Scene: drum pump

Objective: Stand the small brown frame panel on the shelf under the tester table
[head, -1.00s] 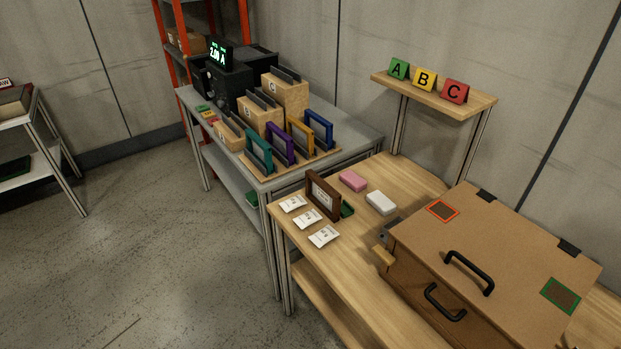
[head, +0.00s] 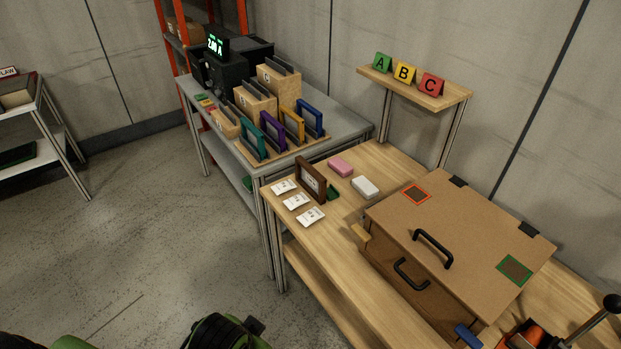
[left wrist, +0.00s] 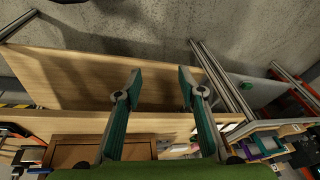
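The small brown frame panel (head: 310,180) stands upright near the left end of the wooden bench, beside white labelled packets. The grey tester table (head: 348,126) is behind it, holding the black tester with a green readout (head: 217,44). Its lower shelf (head: 222,160) shows partly below the top, with a dark green item (head: 247,183) near its right end. In the left wrist view my left gripper (left wrist: 157,82) is open and empty, its teal-padded fingers apart near the wooden bench's edge. I cannot make out the brown panel there. My right gripper is not in view.
Teal, purple, yellow and blue frames (head: 280,130) stand on the tester table. Pink (head: 340,166) and white (head: 365,187) blocks and a large brown case (head: 450,240) are on the bench. A small raised shelf (head: 425,92) holds A, B, C signs. The floor (head: 130,240) at left is clear.

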